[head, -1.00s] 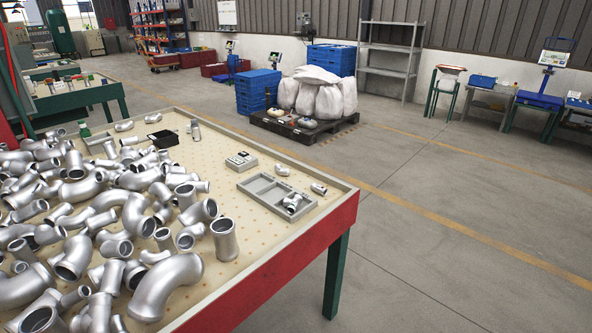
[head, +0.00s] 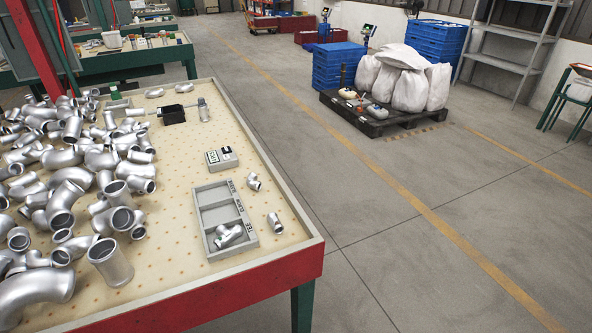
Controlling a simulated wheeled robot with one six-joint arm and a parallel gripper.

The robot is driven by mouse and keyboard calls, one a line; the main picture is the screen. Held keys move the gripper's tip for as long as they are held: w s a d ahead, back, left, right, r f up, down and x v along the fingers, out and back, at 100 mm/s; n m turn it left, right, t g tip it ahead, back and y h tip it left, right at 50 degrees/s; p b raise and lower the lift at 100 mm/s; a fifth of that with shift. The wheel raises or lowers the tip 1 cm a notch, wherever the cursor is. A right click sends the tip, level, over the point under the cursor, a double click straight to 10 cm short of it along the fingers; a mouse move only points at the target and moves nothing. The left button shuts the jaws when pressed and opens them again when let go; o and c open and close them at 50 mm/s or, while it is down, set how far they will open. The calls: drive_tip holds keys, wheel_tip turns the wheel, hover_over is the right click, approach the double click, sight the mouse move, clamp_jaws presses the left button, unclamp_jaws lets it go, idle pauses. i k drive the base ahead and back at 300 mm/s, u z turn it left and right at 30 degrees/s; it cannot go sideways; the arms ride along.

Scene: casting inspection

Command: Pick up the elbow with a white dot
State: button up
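Many silver pipe fittings, elbows among them, lie heaped on the left of the pegboard-topped table (head: 178,215). A large elbow (head: 38,292) lies at the near left. A small fitting (head: 254,181) and another small fitting (head: 274,222) lie apart from the heap, to the right of a grey divided tray (head: 206,238). A fitting (head: 228,235) lies in the tray's nearest compartment, beside the label TEE. The other compartments look empty. I cannot make out a white dot on any elbow at this size. My gripper is not in view.
The floor (head: 400,240) right of the table is clear.

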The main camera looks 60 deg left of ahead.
sight(250, 181)
drive_tip(key=u, duration=0.25)
drive_tip(key=i, duration=1.3)
drive_tip(key=u, duration=1.3)
drive_tip(key=i, duration=0.8)
drive_tip(key=u, duration=1.3)
drive_tip(key=i, duration=0.35)
drive_tip(key=u, duration=0.2)
